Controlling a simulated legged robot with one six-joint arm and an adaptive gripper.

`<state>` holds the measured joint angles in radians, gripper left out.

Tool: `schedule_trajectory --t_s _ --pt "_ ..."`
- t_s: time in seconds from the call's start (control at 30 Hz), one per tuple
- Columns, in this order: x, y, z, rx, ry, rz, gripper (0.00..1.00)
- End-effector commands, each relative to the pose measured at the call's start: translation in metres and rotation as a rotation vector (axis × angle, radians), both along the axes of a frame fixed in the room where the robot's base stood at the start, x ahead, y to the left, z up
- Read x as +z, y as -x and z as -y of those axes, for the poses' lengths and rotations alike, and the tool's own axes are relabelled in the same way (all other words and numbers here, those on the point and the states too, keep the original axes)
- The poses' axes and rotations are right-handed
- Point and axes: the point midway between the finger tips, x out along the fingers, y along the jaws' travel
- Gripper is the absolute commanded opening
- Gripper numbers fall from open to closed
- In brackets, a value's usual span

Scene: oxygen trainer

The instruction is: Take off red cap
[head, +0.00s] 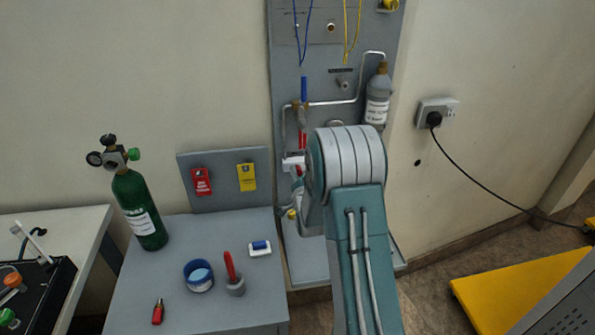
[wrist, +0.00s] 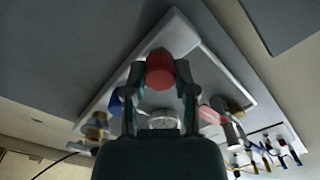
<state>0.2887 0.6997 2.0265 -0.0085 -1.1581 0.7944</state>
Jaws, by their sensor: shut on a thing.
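The red cap (wrist: 160,72) shows in the wrist view between my two fingers. My gripper (wrist: 160,82) is shut on it, with one dark finger on each side. In the wrist view a pale gauge-like disc (wrist: 163,121) sits behind the gripper.
A grey bottle (head: 377,100) and metal pipes are on the panel. A yellow platform (head: 510,295) is at right.

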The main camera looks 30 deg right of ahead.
Motion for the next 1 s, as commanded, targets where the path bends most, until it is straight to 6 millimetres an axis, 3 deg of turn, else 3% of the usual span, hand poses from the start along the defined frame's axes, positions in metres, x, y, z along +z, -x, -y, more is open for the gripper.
schedule_trajectory --t_s 0.67,0.7,0.73,0.77,1.0 --pt "-0.0046 0.0002 -0.0041 0.009 0.116 -0.045 0.00" --pt "-0.0046 0.0003 -0.0041 0.008 0.116 -0.045 0.54" --pt "-0.0044 0.0003 -0.0040 0.008 0.115 -0.045 0.65" --pt "-0.0042 0.0003 -0.0037 0.008 0.115 -0.044 0.70" --pt "-0.0022 0.0005 -0.0014 0.003 0.115 -0.038 0.70"
